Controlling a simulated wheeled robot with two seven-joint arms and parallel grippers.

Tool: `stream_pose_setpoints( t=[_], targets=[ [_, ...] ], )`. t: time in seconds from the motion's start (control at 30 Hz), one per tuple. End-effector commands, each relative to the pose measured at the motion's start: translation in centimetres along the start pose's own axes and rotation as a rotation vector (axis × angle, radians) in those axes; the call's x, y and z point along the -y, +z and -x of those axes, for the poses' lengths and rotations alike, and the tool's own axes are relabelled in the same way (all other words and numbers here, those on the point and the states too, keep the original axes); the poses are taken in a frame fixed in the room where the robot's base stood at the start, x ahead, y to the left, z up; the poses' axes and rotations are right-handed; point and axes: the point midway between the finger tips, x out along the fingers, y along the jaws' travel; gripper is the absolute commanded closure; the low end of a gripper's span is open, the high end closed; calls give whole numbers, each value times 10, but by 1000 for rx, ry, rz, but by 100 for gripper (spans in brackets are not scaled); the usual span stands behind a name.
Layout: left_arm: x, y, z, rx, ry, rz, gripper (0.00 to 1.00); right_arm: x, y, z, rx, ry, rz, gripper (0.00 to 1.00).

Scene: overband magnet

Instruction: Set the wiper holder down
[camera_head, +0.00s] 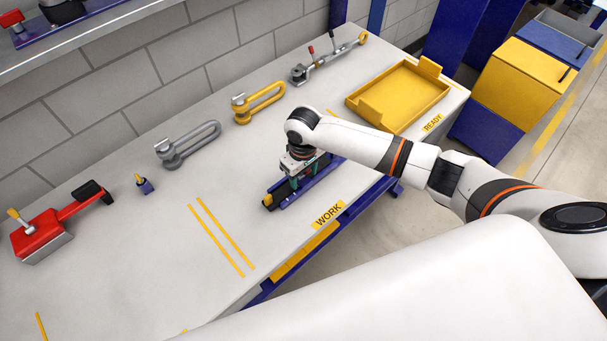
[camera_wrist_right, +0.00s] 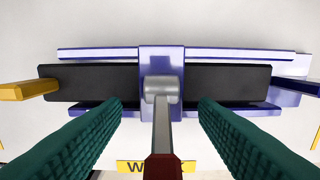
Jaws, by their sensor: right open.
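The wiper holder (camera_head: 322,178) is a long blue piece lying on the grey table by the WORK label. In the right wrist view the wiper holder (camera_wrist_right: 160,62) shows a black strip along it, a blue middle block and a grey pin with a red-ended lever (camera_wrist_right: 162,120). My right gripper (camera_head: 294,184) is right above it in the head view, its arm hiding part of it. In the wrist view my right gripper (camera_wrist_right: 160,104) is open, with green fingers on either side of the lever, apart from it. My left gripper is out of view.
A yellow tray (camera_head: 438,95) stands near the READY label. A red scraper-like tool (camera_head: 45,238), a small blue piece (camera_head: 145,186), a grey shackle (camera_head: 190,144), a yellow shackle (camera_head: 262,102) and a lever clamp (camera_head: 325,64) lie along the back.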

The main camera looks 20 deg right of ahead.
Motion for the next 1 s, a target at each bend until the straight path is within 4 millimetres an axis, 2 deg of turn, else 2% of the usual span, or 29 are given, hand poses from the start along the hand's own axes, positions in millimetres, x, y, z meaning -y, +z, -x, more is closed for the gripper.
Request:
stream_pose_setpoints(
  t=[0.3, 0.5, 0.7, 1.0],
  targets=[
    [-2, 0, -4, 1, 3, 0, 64, 0, 1, 64, 5, 0, 2, 46],
    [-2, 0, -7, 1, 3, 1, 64, 0, 1, 99, 3, 0, 0, 46],
    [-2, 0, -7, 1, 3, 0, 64, 0, 0, 113, -1, 0, 0, 46],
    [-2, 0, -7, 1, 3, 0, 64, 0, 0, 114, -1, 0, -1, 46]
  ],
)
